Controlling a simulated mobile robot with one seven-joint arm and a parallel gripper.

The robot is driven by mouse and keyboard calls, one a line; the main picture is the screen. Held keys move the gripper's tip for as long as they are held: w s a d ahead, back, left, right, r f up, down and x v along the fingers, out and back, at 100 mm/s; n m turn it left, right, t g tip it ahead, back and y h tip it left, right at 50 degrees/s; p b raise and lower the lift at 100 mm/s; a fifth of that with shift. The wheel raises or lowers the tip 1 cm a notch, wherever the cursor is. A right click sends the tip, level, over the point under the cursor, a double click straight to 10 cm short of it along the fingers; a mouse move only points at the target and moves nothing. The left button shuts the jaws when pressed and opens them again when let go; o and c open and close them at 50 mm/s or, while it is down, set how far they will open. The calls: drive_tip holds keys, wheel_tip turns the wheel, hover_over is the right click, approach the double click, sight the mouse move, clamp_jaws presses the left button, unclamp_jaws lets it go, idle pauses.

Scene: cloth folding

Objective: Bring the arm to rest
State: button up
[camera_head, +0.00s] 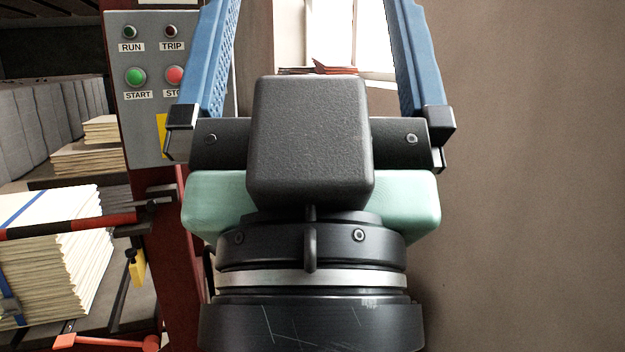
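My gripper (312,20) fills the middle of the head camera view and points toward the top of the picture. Its two blue fingers stand wide apart on either side of the dark block on the gripper body, and their upper ends run to the top edge. Nothing shows held between them in the part I see. No cloth can be made out for certain. A small reddish-orange thing (318,69) shows just above the dark block, mostly hidden, and I cannot tell what it is.
At the left stands a grey control panel (150,115) with RUN, TRIP and START labels on a red post. Stacks of pale sheets (60,260) lie left of it, with a red and black bar across. A bright window (345,35) is behind. A plain brown wall (535,180) fills the right.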

wheel_tip(320, 180, up, 24)
drive_tip(key=p, duration=2.1)
drive_tip(key=shift+p, duration=0.35)
drive_tip(key=shift+w, duration=0.1)
